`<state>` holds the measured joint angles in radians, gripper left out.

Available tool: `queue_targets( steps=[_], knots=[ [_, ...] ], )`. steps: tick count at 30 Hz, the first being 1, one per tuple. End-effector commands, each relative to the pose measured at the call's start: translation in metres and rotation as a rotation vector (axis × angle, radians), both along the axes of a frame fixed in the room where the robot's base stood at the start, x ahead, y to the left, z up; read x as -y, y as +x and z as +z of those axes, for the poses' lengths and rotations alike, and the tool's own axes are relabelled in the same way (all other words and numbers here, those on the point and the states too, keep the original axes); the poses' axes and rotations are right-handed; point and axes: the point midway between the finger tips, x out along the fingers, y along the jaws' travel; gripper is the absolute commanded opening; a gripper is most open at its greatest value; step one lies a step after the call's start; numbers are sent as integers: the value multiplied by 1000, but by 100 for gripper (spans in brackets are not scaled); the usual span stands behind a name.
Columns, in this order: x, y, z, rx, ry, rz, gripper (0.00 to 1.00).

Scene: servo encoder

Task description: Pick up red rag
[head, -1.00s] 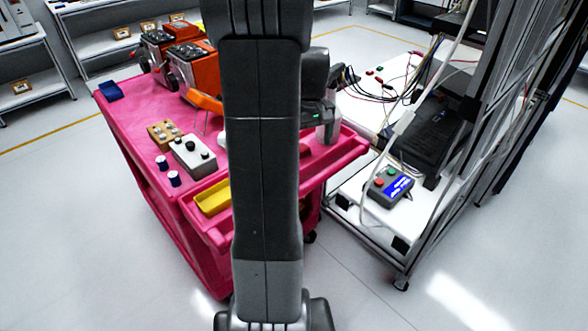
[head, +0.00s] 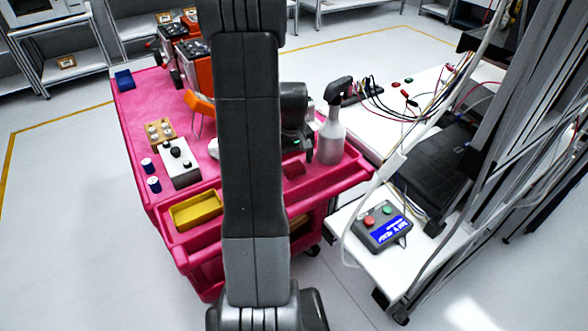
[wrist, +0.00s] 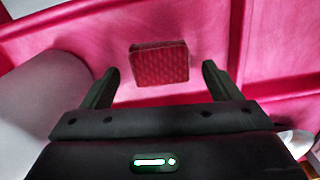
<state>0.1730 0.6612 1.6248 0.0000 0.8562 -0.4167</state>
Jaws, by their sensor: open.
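The red rag (wrist: 160,64) is a small folded, patterned square lying on the pink cart surface. In the wrist view it sits ahead of my gripper (wrist: 160,84), roughly centred between the two fingers. The fingers are apart and do not touch it. In the head view the rag (head: 294,169) shows as a small dark red patch just right of my arm, near the spray bottle.
A grey spray bottle (head: 331,138) stands right of the rag; a pale rounded shape (wrist: 42,110) is close on the left in the wrist view. The pink cart (head: 140,92) also holds a yellow tray (head: 195,211). A white table (head: 420,84) stands to the right.

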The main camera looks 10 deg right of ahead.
Motion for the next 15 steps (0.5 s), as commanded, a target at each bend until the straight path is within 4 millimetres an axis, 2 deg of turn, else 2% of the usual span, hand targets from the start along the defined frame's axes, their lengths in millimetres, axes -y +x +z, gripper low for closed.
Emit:
queue_targets(
  steps=[2, 9, 15],
  knots=[
    [0, 0, 0, 0, 0, 0, 82],
    [0, 0, 0, 0, 0, 0, 36],
    [0, 0, 1, 1, 0, 0, 36]
  ],
)
